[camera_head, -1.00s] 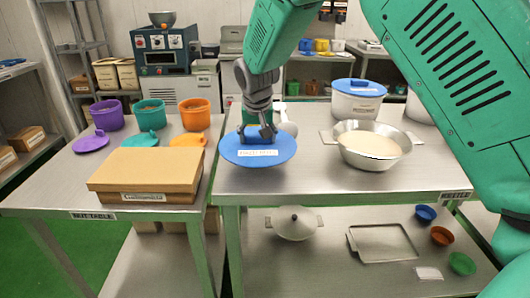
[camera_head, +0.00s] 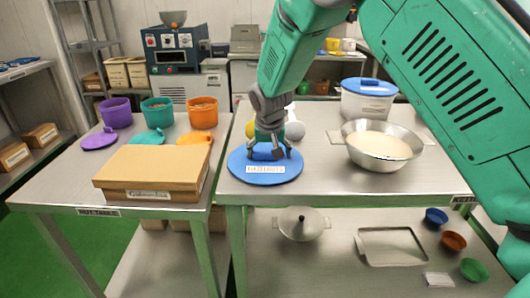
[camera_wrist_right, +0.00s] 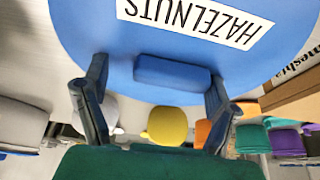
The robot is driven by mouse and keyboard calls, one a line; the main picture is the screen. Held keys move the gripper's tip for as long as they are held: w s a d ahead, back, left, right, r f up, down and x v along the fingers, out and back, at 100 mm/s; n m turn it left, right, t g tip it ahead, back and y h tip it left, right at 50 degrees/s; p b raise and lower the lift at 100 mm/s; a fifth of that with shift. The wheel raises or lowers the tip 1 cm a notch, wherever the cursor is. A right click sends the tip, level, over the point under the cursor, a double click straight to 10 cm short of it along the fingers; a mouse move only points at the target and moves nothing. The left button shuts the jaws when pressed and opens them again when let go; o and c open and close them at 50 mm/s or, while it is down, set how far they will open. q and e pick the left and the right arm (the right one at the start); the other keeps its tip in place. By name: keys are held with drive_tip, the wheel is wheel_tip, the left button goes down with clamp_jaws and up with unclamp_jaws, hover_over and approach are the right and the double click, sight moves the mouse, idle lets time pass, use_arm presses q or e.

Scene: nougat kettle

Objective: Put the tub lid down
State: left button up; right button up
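The blue tub lid (camera_head: 265,174), labelled HAZELNUTS, lies flat on the near left part of the right-hand steel table (camera_head: 340,183). My right gripper (camera_head: 268,154) is right above it, pointing down. In the right wrist view the lid (camera_wrist_right: 80,30) fills the top, and its raised blue handle (camera_wrist_right: 172,74) sits between my spread fingers. A gap shows beside the handle on the left; the right finger is close to it, and contact cannot be told. A white tub (camera_head: 366,106) with a blue lid on it stands farther back. My left gripper is out of view.
A steel bowl of pale mix (camera_head: 380,145) stands right of the lid. A yellow object (camera_head: 249,128) and a whitish one (camera_head: 295,131) are just behind the gripper. A cardboard box (camera_head: 152,168) sits on the left table. Bare tabletop lies between lid and bowl.

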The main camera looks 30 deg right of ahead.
sight(267, 151)
drive_tip(key=shift+d+f, duration=0.1)
drive_tip(key=shift+d, duration=0.3)
drive_tip(key=shift+a+r, duration=0.2)
drive_tip(key=shift+a, duration=0.05)
drive_tip(key=v, duration=0.2)
drive_tip(key=a+v, duration=0.1)
drive_tip(key=v, duration=0.1)
drive_tip(key=shift+w+r+p, duration=0.1)
drive_tip(key=shift+r+p, duration=0.05)
drive_tip(key=shift+p, duration=0.2)
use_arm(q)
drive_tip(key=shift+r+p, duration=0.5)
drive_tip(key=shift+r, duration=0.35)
use_arm(e)
drive_tip(key=v, duration=0.8)
drive_tip(key=shift+d, duration=0.1)
drive_tip(key=shift+d, duration=0.15)
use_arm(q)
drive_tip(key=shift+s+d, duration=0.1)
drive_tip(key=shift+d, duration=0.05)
use_arm(e)
drive_tip(key=shift+d, duration=0.1)
